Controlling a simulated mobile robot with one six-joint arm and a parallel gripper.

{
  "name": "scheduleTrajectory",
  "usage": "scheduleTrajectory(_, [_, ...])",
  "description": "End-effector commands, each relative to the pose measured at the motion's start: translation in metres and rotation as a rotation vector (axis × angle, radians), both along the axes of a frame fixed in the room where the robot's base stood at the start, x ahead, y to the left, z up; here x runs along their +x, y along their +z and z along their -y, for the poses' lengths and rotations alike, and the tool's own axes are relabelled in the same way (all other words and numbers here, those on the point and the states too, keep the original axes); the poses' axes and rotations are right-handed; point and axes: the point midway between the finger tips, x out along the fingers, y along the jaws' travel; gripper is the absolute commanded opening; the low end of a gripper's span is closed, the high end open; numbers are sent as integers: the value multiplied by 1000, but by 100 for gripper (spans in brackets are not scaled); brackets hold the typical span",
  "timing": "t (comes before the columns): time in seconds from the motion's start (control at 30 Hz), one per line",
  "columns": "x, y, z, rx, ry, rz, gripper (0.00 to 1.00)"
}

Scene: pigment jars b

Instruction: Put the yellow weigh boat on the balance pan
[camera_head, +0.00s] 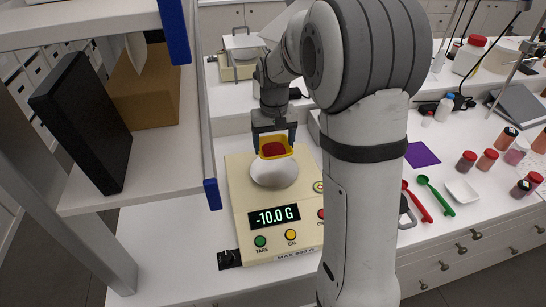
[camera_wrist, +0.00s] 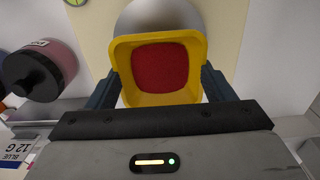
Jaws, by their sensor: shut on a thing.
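The yellow weigh boat (camera_head: 275,142) holds a mound of red powder (camera_head: 273,149). My gripper (camera_head: 274,137) is shut on the weigh boat, one finger on each side. The boat also shows in the wrist view (camera_wrist: 158,98), between my fingers (camera_wrist: 160,88). The balance (camera_head: 244,181) is cream-coloured with a round pale pan (camera_head: 274,174). In the head view the boat overlaps the far part of the pan. I cannot tell whether it touches the pan. The balance display (camera_head: 274,217) reads -10.0 G.
A shelf unit (camera_head: 140,180) with a black panel (camera_head: 82,122) and cardboard box (camera_head: 145,92) stands at the left. Red-lidded jars (camera_head: 487,160), a green spoon (camera_head: 436,195), a red spoon (camera_head: 416,202) and a white dish (camera_head: 462,191) lie at the right. A dark-lidded jar (camera_wrist: 38,72) is near my gripper in the wrist view.

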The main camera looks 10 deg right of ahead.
Motion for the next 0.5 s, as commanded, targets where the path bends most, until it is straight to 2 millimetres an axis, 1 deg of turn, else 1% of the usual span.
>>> scheduleTrajectory(0.03, [-1,-7,0,0,0,-2,54])
scheduleTrajectory(0.1, [0,-14,0,0,0,-1,54])
scheduleTrajectory(0.23, [0,-24,0,0,-1,-1,54])
scheduleTrajectory(0.4, [0,-51,0,0,-1,-3,54])
scheduleTrajectory(0.5, [0,-60,1,0,-1,0,54])
